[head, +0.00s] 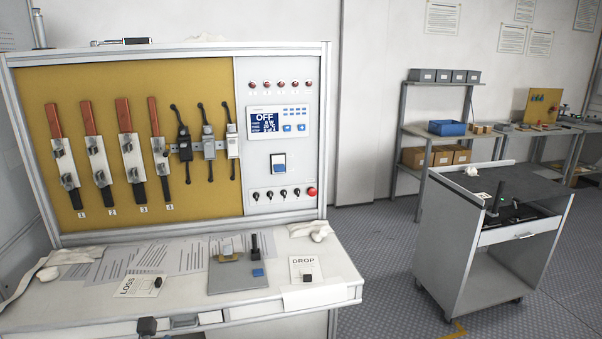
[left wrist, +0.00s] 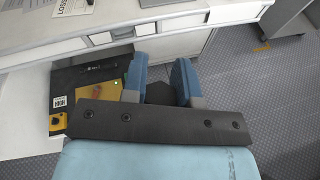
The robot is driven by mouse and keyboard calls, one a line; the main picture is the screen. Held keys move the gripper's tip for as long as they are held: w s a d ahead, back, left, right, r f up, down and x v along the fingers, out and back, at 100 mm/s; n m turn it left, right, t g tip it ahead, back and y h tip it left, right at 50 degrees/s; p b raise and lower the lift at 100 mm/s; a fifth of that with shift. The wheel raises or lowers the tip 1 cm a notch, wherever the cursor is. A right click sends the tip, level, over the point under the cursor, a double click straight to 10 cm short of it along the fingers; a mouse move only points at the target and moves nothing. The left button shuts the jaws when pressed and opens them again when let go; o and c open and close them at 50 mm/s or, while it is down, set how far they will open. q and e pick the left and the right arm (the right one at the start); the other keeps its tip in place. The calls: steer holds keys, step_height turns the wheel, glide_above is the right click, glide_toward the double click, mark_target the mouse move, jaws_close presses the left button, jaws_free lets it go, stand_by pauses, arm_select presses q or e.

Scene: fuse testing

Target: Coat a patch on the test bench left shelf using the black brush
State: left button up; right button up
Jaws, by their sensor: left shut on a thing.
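In the left wrist view my left gripper (left wrist: 160,76) has its two blue-grey fingers closed around a small dark piece (left wrist: 160,93). Most of that piece is hidden by the fingers and the black gripper bar, so its brush shape cannot be made out. The gripper is in front of the test bench (head: 240,293), near its drawer fronts. Left of the fingers, below the worktop, is a white shelf surface (left wrist: 27,105) holding a dark case with yellow parts (left wrist: 92,78). I see no clear coated patch. My right gripper is in neither view.
The worktop holds papers, a LOSS card (head: 140,286), a DROP card (head: 305,265), a grey plate (head: 232,283) and a blue block (head: 258,272). A dark block (head: 146,325) shows at the bottom edge. A grey cart (head: 465,235) stands right, with clear floor between.

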arm_select(q)
steer(key=s+r+p, duration=0.4)
steer(key=r+p, duration=0.5)
steer(key=r, duration=0.1)
steer(key=shift+a+r+p, duration=0.15)
steer(key=shift+r+p, duration=0.2)
steer(key=shift+r, duration=0.05)
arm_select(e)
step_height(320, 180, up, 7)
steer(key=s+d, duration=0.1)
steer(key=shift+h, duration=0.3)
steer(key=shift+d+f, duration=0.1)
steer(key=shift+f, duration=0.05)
